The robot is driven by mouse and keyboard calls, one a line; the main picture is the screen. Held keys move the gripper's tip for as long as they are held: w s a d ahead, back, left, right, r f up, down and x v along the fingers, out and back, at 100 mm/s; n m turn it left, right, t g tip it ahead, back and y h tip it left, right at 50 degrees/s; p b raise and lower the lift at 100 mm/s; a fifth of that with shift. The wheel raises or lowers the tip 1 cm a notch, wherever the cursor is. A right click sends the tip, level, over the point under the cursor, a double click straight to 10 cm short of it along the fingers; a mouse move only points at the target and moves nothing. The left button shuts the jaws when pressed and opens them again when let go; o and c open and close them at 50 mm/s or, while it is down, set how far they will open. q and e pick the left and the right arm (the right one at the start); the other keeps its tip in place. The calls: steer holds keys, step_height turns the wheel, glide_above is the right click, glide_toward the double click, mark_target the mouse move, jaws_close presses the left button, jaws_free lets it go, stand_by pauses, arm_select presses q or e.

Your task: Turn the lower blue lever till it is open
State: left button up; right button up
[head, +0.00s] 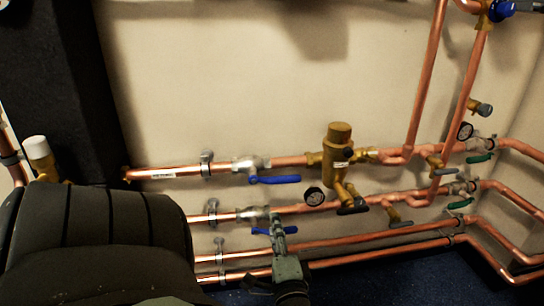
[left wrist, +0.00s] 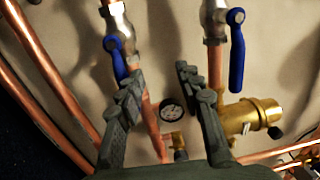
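The lower blue lever (head: 262,231) is on a silver valve (head: 254,213) in the second copper pipe and lies roughly along that pipe. My left gripper (head: 278,229) is at this lever, overlapping its right part. In the left wrist view my left gripper (left wrist: 158,73) is open, its two fingers well apart. The lower blue lever (left wrist: 118,60) shows there at the left fingertip, and its end is hidden behind that finger. I cannot tell whether they touch. My right gripper is not in view.
The upper blue lever (head: 275,180) lies along the pipe above; it also shows in the left wrist view (left wrist: 237,60). A gauge (head: 314,196) and brass valve body (head: 336,165) are to the right. Two lower pipes (head: 350,241) run beneath. Green levers (head: 480,158) are farther right.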

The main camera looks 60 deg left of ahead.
arm_select(q)
steer(key=d, duration=0.1)
steer(key=s+d+f, duration=0.1)
steer(key=d, duration=0.1)
steer(key=shift+s+d+f, duration=0.15)
steer(key=shift+s+f, duration=0.1)
steer(key=shift+f, duration=0.15)
stand_by(0.7)
